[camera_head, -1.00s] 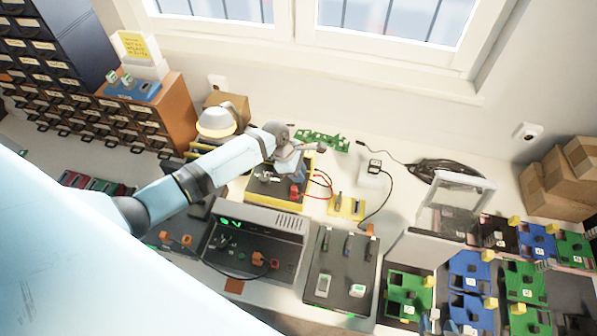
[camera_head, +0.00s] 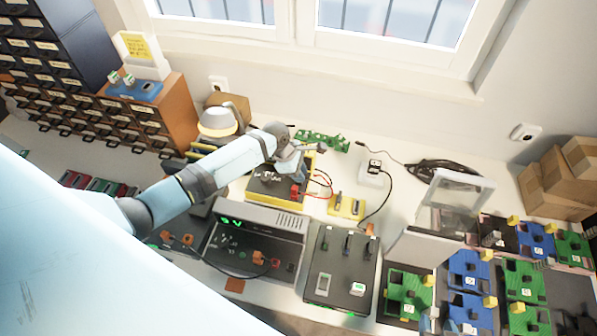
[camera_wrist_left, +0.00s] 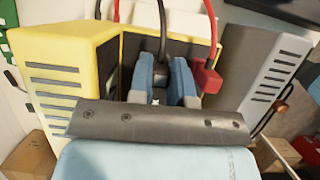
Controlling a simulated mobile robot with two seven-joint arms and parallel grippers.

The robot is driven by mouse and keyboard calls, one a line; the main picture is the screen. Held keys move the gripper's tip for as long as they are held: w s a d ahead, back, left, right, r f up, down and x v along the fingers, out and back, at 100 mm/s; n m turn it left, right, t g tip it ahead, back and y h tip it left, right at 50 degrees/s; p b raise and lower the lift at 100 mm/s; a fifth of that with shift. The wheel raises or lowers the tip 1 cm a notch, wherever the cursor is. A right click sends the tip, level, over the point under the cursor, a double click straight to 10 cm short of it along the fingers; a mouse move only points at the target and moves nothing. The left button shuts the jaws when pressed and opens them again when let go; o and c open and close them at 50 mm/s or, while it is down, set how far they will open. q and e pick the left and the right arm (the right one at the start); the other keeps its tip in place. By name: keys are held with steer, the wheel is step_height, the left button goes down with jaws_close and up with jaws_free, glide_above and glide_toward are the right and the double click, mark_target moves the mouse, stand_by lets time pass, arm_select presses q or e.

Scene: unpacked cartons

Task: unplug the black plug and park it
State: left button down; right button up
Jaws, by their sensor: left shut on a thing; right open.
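My left gripper (camera_wrist_left: 164,84) is at the yellow-framed instrument (camera_head: 280,200), its two blue fingers closed around the black plug. The plug's body is mostly hidden between the fingers; its black cable (camera_wrist_left: 162,28) rises from there in the left wrist view. I cannot tell whether the plug is still seated in the instrument's dark panel. A red plug (camera_wrist_left: 207,76) with a red lead sits right of the fingers, and it also shows in the head view (camera_head: 296,191). A small yellow holder (camera_head: 346,207) with dark slots lies right of the instrument. My right gripper is not in view.
A grey power supply (camera_head: 255,243) with a green display stands in front of the instrument. A white socket block (camera_head: 375,178) with a black cable is to the right.

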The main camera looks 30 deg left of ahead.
arm_select(q)
steer(key=shift+s+d+f, duration=0.2)
steer(key=shift+s+f, duration=0.35)
steer(key=shift+f, duration=0.15)
arm_select(e)
steer(key=shift+f, duration=0.15)
arm_select(q)
steer(key=c, duration=1)
jaws_free()
steer(key=r, duration=0.1)
steer(key=a+r, duration=0.1)
steer(key=r, duration=0.1)
steer(key=shift+w+a+r, duration=0.25)
steer(key=shift+w+a, duration=0.05)
steer(key=b+v, duration=0.1)
steer(key=v, duration=1)
steer(key=shift+d+r, duration=0.1)
steer(key=shift+r, duration=0.2)
arm_select(e)
steer(key=shift+d+f, duration=0.1)
steer(key=shift+f, duration=0.6)
arm_select(q)
steer(key=shift+w, duration=0.1)
arm_select(e)
steer(key=shift+w, duration=0.2)
